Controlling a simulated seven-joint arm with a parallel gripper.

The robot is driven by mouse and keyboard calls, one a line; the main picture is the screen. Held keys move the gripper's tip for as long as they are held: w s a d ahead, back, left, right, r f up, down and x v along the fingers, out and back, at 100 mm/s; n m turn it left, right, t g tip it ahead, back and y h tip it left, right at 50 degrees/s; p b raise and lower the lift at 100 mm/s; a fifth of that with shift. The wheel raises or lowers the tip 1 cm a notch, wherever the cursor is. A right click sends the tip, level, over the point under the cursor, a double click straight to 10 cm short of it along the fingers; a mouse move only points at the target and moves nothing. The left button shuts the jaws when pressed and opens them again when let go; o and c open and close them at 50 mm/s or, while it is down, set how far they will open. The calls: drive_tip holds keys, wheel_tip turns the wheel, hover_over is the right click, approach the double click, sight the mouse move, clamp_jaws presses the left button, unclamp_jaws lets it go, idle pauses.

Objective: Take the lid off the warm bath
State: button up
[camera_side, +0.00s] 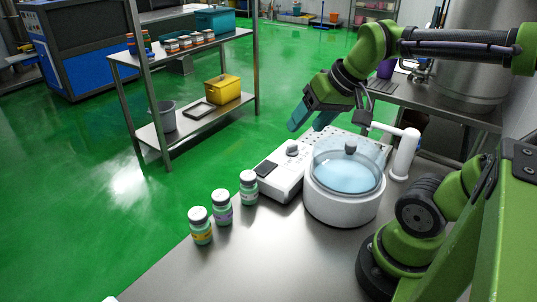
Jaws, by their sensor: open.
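The warm bath (343,207) is a round white tub on the steel table, with pale blue inside. Its clear domed lid (330,158) sits on top, with a dark knob (350,147) at the centre. My gripper (308,124) is open and empty, with blue fingers pointing down and to the left. In the picture it is above and left of the lid, apart from the knob. How far it is from the lid in depth I cannot tell.
A white control unit (283,178) stands left of the bath. Several small white-capped bottles stand further left, one with a yellow label (201,228). A white post with an arm (405,155) stands behind right. The front table surface (255,250) is clear.

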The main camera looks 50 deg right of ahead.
sight(352, 143)
drive_tip(key=s+d+r+n+g, duration=0.1)
drive_tip(key=s+d+r+g, duration=0.25)
drive_tip(key=d, duration=0.25)
drive_tip(key=s+d+r+n+g, duration=0.1)
drive_tip(key=s+d+r+g, duration=0.1)
drive_tip(key=d+r+g, duration=0.3)
drive_tip(key=f, duration=0.6)
drive_tip(key=f+t, duration=0.1)
drive_tip(key=f, duration=0.5)
drive_tip(key=f+t, duration=0.1)
drive_tip(key=f, duration=0.4)
drive_tip(key=shift+s+d+f, duration=0.15)
drive_tip(key=shift+d+f, duration=0.15)
drive_tip(key=shift+f, duration=0.1)
clamp_jaws()
